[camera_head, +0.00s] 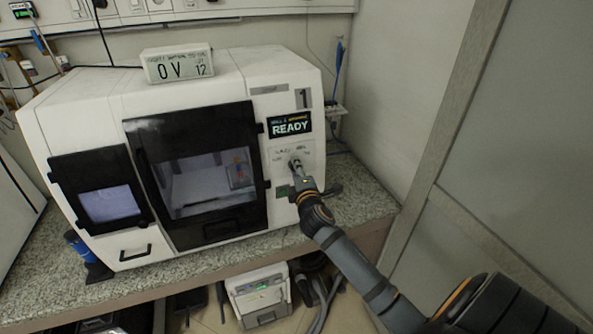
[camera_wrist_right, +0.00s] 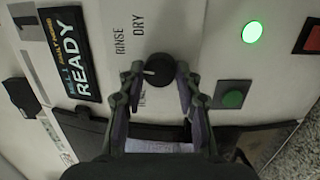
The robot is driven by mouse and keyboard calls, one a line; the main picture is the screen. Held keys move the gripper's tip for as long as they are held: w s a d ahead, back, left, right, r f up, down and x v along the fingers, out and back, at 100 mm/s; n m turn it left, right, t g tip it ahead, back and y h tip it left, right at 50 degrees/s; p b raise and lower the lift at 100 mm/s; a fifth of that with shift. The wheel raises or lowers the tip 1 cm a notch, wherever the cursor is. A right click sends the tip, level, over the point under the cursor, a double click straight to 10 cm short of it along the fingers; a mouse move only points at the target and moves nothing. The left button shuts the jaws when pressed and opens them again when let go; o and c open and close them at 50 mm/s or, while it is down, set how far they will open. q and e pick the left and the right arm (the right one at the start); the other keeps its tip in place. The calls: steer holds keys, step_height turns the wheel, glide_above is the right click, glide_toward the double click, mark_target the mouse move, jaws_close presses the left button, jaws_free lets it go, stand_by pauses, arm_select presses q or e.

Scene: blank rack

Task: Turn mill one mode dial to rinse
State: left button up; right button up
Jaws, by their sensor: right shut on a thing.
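Mill one (camera_head: 228,75) is a white machine marked 1, with a READY display (camera_head: 290,124) that also shows in the right wrist view (camera_wrist_right: 68,52). Its black round mode dial (camera_wrist_right: 158,72) has a white pointer mark facing left in the wrist view. The labels RINSE (camera_wrist_right: 120,40) and DRY (camera_wrist_right: 138,26) are printed above and left of it there; a third label is partly hidden by a finger. My right gripper (camera_wrist_right: 160,76) is shut on the dial, one finger at each side. In the head view my right gripper (camera_head: 296,164) covers most of the dial. My left gripper is not in view.
A green button (camera_wrist_right: 233,99) and a lit green lamp (camera_wrist_right: 252,33) sit close beside the dial, with a red button (camera_wrist_right: 313,40) farther off. The dark mill door (camera_head: 197,170) is left of the panel. The granite counter (camera_head: 365,195) is bare at right.

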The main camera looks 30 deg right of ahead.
steer(key=shift+m, duration=1.1)
steer(key=o, duration=1.2)
steer(key=shift+c, duration=0.2)
steer(key=v, duration=1.2)
